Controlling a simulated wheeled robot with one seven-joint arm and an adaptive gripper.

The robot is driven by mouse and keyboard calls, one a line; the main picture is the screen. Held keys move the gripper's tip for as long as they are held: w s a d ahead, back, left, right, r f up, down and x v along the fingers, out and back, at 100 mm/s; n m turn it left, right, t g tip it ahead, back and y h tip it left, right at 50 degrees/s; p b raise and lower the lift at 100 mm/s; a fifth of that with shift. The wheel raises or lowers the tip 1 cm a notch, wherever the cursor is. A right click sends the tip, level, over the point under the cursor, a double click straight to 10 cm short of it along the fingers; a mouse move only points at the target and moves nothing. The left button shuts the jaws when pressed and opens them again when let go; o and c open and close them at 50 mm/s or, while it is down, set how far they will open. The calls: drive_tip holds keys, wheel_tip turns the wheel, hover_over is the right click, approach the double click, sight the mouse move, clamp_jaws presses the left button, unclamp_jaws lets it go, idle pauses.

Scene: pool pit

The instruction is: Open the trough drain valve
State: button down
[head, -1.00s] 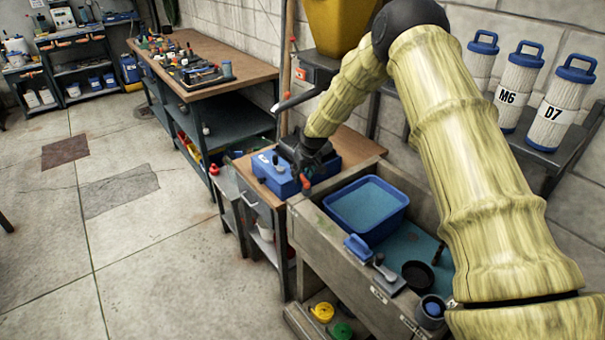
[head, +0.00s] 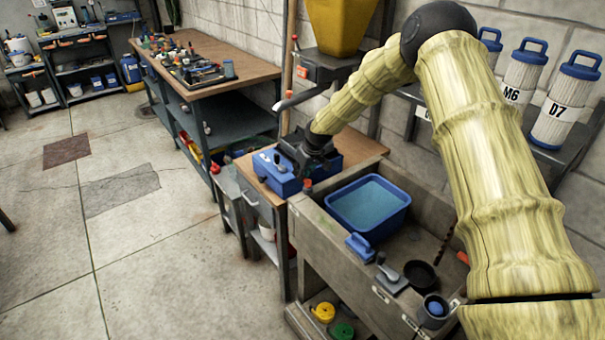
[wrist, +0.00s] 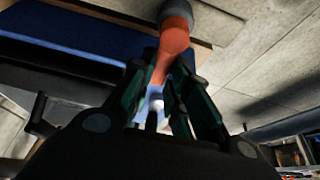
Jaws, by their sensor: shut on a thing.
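The grey trough (head: 328,233) stands right of the small bench, and its bare floor looks grey-brown. An orange valve handle (head: 307,185) shows at the trough's far left corner. In the wrist view the orange handle (wrist: 172,50) runs between my fingers, with a grey round end above it. My gripper (head: 304,165) is at that corner, beside the blue box. In the wrist view my gripper (wrist: 158,100) is shut on the handle. The dark gripper body hides part of the grip in the head view.
A blue basin of water (head: 368,203), a blue-handled tool (head: 360,246), a black bowl (head: 420,274) and a dark cup (head: 433,308) are in or on the trough. A blue box (head: 275,178) sits on the small bench. Floor to the left is clear.

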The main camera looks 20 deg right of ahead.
sight(310, 182)
drive_tip(key=c, duration=1.4)
unclamp_jaws()
drive_tip(key=shift+o, duration=0.2)
drive_tip(key=shift+r, duration=0.1)
drive_tip(key=v, duration=1.1)
drive_tip(key=shift+s+r, duration=0.2)
drive_tip(key=shift+r, duration=0.15)
